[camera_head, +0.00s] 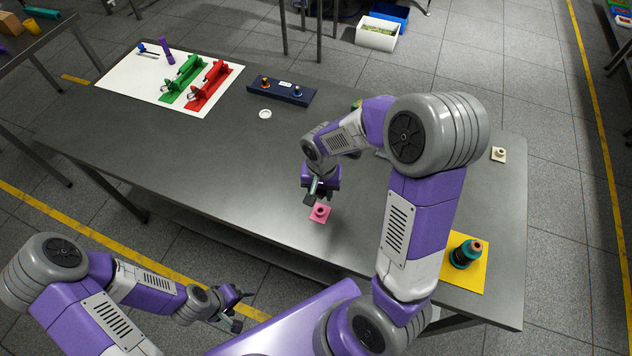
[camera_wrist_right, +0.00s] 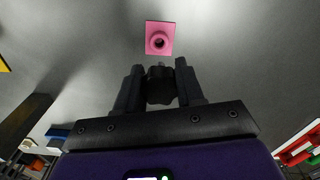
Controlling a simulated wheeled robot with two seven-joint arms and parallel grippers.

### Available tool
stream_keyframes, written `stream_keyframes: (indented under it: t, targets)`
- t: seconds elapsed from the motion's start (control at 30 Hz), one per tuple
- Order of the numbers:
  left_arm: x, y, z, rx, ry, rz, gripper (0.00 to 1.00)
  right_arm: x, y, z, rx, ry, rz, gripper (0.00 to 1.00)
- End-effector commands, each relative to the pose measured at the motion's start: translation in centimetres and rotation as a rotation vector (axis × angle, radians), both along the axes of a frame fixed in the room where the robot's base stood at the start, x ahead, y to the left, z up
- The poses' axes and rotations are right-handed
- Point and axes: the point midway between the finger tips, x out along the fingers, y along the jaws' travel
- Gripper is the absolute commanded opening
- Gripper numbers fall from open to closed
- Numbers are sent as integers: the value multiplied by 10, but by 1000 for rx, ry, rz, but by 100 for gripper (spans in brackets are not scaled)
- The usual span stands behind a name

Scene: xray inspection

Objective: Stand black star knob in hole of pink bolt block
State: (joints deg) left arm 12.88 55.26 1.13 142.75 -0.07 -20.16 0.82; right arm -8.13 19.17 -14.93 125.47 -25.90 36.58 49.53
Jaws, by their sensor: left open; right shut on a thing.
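The pink bolt block (camera_head: 320,213) sits on the grey table near its front edge; its round hole faces up. It also shows in the right wrist view (camera_wrist_right: 160,39), just beyond the fingertips. My right gripper (camera_wrist_right: 160,82) is shut on the black star knob (camera_wrist_right: 160,88), with a short stud pointing toward the block. In the head view the right gripper (camera_head: 313,196) is right beside and above the block, and the knob is hard to make out there. The knob and block look apart in the wrist view. My left gripper (camera_head: 238,309) is open and empty, off the table's front edge.
A dark blue stand (camera_head: 282,92) and a white disc (camera_head: 265,114) lie farther back. A white sheet (camera_head: 133,75) with green and red fixtures is at the back left. A yellow mat (camera_head: 478,283) with a teal-black object is at the right. The table's left middle is clear.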

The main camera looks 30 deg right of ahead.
Motion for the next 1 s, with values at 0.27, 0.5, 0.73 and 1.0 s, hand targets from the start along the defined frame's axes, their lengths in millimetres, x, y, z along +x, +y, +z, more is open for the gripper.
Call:
stream_keyframes:
  t: [0.27, 0.5, 0.73, 1.0]
  targets:
    - [0, 0, -2, 0, -1, 0, 78, -1, 1, 0, -1, -1, 0, 2]
    - [0, 0, -14, 0, -1, 0, 78, -1, 0, -14, -1, 1, -1, 2]
    - [0, 0, -33, 0, -1, 0, 78, -1, 1, -37, -1, 1, 0, 2]
    - [0, 0, -51, 0, -1, 0, 78, -1, 1, -57, -1, 0, 0, 2]
